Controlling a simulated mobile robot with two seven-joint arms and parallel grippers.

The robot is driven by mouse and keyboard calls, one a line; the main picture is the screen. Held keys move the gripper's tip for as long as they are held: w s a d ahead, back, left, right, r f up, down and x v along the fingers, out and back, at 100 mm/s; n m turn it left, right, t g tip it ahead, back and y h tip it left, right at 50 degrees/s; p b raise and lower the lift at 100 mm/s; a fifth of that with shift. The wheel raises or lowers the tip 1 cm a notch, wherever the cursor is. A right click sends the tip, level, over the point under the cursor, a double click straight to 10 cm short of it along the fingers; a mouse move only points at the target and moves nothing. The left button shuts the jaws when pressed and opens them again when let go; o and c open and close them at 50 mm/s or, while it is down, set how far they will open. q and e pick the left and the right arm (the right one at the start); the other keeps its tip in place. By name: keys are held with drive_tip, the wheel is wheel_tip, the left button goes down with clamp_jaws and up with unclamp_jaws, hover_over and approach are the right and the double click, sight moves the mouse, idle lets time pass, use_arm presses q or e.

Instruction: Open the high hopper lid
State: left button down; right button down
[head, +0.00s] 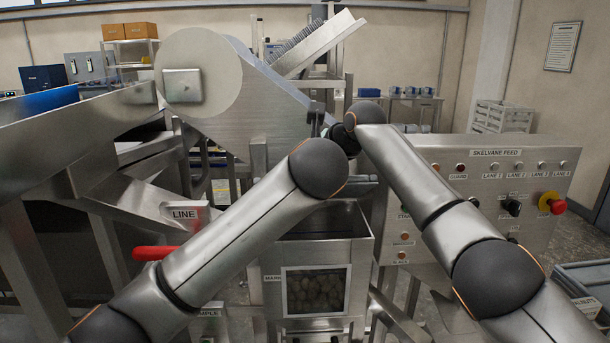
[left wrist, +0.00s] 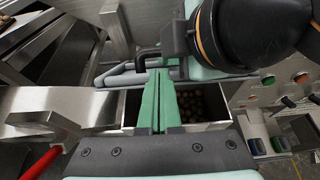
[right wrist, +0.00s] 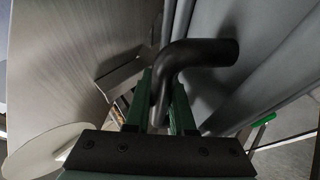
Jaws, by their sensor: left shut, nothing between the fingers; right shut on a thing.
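The hopper (head: 362,262) stands in the middle of the head view, with a front window showing brown round pieces. Its top is at least partly uncovered: the left wrist view shows brown pieces (left wrist: 205,103) inside. The lid cannot be made out surely behind my arms. My right gripper (right wrist: 160,88) is shut on a dark bent handle (right wrist: 205,53); whether the handle belongs to the lid is unclear. My left gripper (left wrist: 160,78) is shut and empty, over the hopper's opening in its wrist view. In the head view the arms hide both grippers' fingers.
A large steel drum housing (head: 200,75) stands behind left. A chute labelled LINE (head: 150,205) and a red handle (head: 153,253) are at the left. The SKELVANE FEED panel (head: 480,175) with a red button (head: 551,203) stands close on the right.

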use_arm(q)
drive_tip(key=shift+x, duration=2)
